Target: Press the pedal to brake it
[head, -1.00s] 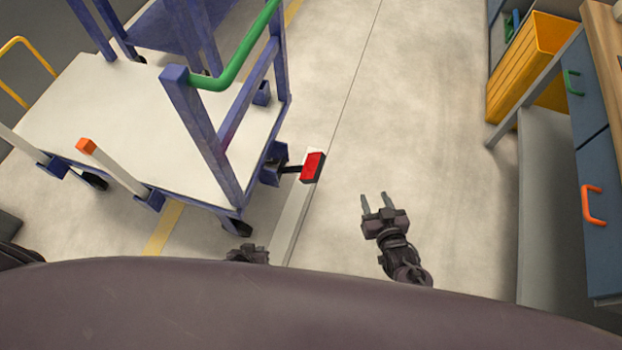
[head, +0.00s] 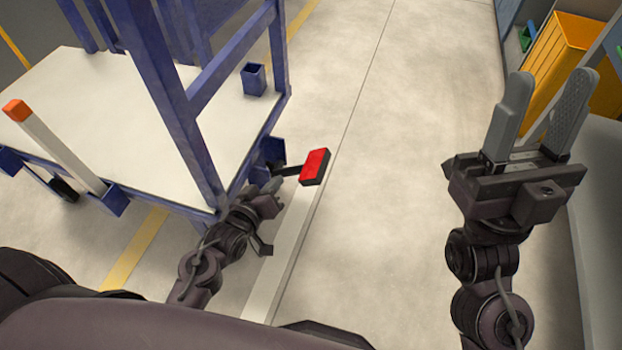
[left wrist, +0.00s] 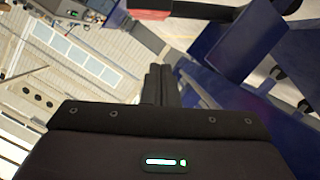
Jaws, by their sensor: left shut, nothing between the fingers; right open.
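The red pedal (head: 315,166) sticks out on a short dark arm from the corner of the blue cart, above a pale strip on the floor. My left gripper (head: 275,186) is beside the cart's corner, left of and a little nearer than the pedal, apart from it in the head view. Its fingers are shut and empty; they also show together in the left wrist view (left wrist: 158,84). A red part, likely the pedal (left wrist: 150,8), shows at the top edge there. My right gripper (head: 545,110) is raised at the right, open and empty, well away from the pedal.
The cart (head: 85,100) has a white deck, blue posts and an orange-tipped post (head: 55,145). A yellow bin (head: 565,65) stands at the far right by a grey bench (head: 600,190). The floor between cart and bench is clear.

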